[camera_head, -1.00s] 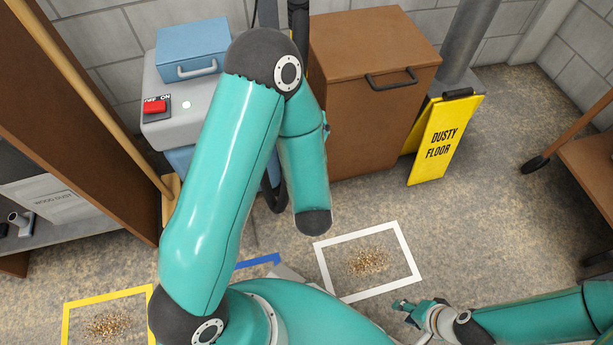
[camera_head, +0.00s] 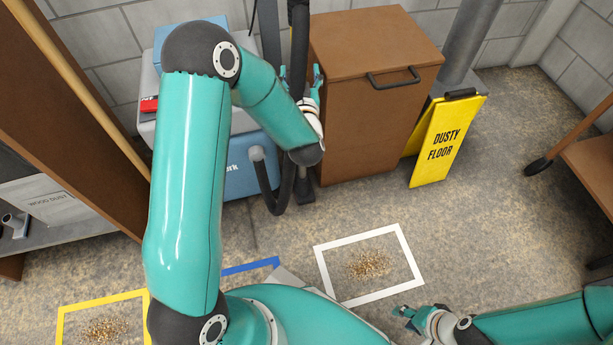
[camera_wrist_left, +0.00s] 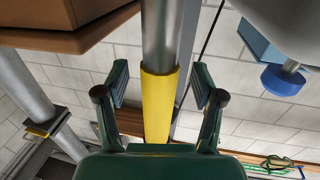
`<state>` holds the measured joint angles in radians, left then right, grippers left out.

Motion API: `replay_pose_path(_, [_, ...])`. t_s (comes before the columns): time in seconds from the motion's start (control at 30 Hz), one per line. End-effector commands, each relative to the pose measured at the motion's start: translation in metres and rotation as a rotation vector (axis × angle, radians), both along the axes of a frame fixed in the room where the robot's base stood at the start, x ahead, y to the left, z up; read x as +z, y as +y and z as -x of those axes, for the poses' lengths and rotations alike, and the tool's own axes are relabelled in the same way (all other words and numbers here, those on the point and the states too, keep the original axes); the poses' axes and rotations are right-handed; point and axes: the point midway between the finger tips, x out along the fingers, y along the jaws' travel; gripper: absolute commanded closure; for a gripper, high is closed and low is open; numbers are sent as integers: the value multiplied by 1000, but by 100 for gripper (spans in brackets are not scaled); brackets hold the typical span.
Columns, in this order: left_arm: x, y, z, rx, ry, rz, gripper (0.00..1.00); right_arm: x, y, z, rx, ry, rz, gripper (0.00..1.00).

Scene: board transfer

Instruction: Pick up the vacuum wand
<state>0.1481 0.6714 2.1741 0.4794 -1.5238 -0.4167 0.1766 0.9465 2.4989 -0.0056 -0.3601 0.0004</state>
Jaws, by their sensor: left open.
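The vacuum wand (camera_wrist_left: 160,35) is a silver tube with a yellow sleeve (camera_wrist_left: 158,105), upright in the middle of the left wrist view. My left gripper (camera_wrist_left: 160,84) is open, with one finger on each side of the yellow sleeve and a gap on both sides. In the head view my left gripper (camera_head: 301,76) is at the wand, left of the brown cabinet. My left forearm and wrist hide much of the wand there. My right gripper (camera_head: 402,310) is low at the right, near the white floor frame, away from the wand; its jaws are too small to read.
The brown cabinet (camera_head: 350,120) stands close right of the wand. The blue and grey vacuum (camera_head: 235,182) and its black hose (camera_head: 272,201) are on the left. A yellow sign (camera_head: 448,140) stands further right. A white floor frame (camera_head: 411,265) surrounds debris; floor right of it is open.

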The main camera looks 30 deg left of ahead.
Motion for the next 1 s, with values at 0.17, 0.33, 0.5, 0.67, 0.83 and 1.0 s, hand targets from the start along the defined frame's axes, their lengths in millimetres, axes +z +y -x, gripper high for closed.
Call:
replay_pose_path(0.17, [-1, 7, -9, -1, 1, 1, 32, -2, 0, 0, 0, 0, 0, 60])
replay_pose_path(0.33, [0, 7, -9, -1, 1, 1, 32, -2, 0, 0, 0, 0, 0, 60])
replay_pose_path(0.5, [0, 6, -9, -2, 1, 1, 59, -2, 0, 0, 0, 0, 0, 60])
replay_pose_path(0.67, [0, 6, -9, -2, 1, 1, 85, -2, 0, 0, 0, 0, 0, 60])
replay_pose_path(0.83, [1, 6, -10, -1, -3, -1, 97, -2, 0, 0, 0, 0, 0, 60])
replay_pose_path(1.0, [2, 6, -10, -2, -3, -1, 97, -1, 0, 0, 0, 0, 0, 60])
